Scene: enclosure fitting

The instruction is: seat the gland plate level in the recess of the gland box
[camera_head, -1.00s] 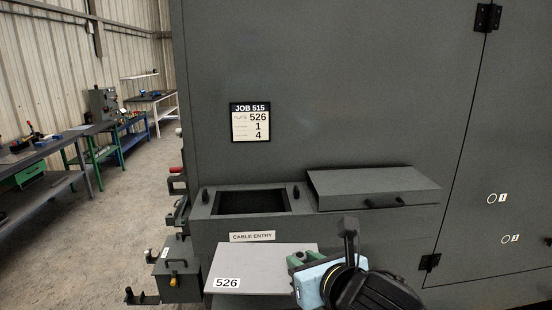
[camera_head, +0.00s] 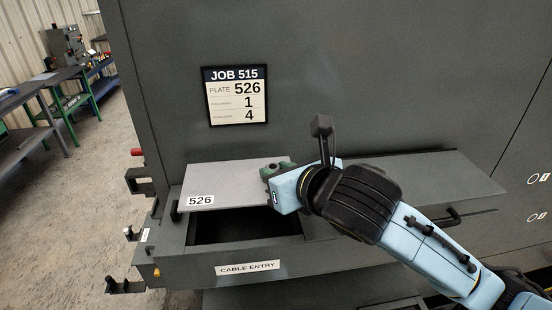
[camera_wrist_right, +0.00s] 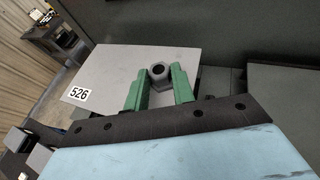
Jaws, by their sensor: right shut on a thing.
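The grey gland plate (camera_head: 236,181), marked 526, is held above the back part of the gland box (camera_head: 176,262). The dark recess (camera_head: 240,226) shows below the plate's front edge; the plate hides its back part. My right gripper (camera_head: 268,172) is shut on the gland fitting at the plate's right side. In the right wrist view the green fingers (camera_wrist_right: 162,88) close around the grey hex gland (camera_wrist_right: 158,72) on the plate (camera_wrist_right: 125,65). Whether the plate touches the box rim I cannot tell. My left gripper is not in view.
A job card (camera_head: 236,95) reading plate 526 is on the cabinet wall behind. A sloped cover (camera_head: 430,178) with handles lies right of the recess, under my right arm. Workbenches (camera_head: 50,95) stand far left across open floor.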

